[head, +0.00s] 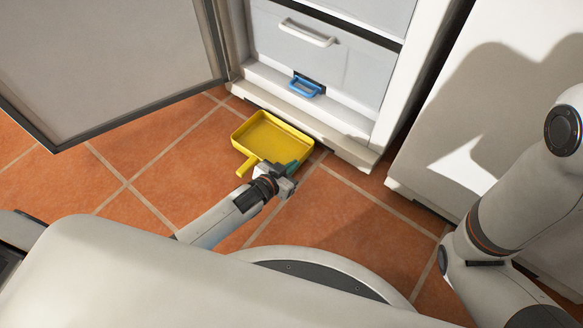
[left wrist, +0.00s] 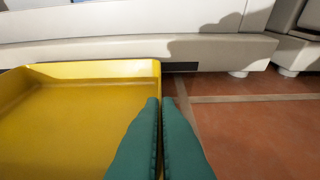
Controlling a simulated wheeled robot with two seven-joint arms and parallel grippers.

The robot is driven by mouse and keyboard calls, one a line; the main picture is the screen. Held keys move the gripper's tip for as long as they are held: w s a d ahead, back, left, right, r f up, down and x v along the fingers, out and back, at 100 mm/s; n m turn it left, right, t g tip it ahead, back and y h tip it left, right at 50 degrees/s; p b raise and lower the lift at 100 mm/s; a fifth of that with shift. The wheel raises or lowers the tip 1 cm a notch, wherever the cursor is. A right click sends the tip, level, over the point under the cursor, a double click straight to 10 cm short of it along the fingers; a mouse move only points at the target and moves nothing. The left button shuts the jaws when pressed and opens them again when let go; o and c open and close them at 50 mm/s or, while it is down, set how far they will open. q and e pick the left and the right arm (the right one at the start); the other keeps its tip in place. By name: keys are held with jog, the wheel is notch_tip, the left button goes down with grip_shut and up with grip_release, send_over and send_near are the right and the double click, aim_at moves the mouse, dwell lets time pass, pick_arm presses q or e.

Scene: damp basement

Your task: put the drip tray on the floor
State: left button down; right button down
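The drip tray (head: 268,133) is a shallow yellow pan with a short handle, just in front of the open freezer's base. It lies low over the tiles; I cannot tell whether its underside touches the floor. My left gripper (head: 291,166) is at the tray's near right corner. In the left wrist view, the tray (left wrist: 75,110) fills the left side, and the green fingers (left wrist: 161,115) are close together around its right wall, with only a thin gap between them. The fingers hide part of that wall. My right gripper is out of view; only its arm shows at the right.
The freezer (head: 330,70) stands behind the tray with its door (head: 110,60) open to the left. A blue handle (head: 304,87) sits low on its front. A white appliance (head: 480,110) stands to the right. Orange floor tiles (head: 160,190) are clear left of the tray.

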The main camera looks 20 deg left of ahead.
pick_arm(q)
jog(key=shift+f, duration=0.1)
jog(key=c, duration=1.7)
grip_release()
jog(key=shift+r, duration=0.25)
jog(key=p+v, duration=0.7)
jog(key=v, duration=0.3)
jog(key=shift+s+a+r, duration=0.1)
jog(key=shift+s+r, duration=0.15)
jog(key=shift+s, duration=0.05)
jog(key=shift+s+a+r+p, duration=0.1)
jog(key=shift+s+a+p, duration=0.2)
jog(key=shift+s, duration=0.3)
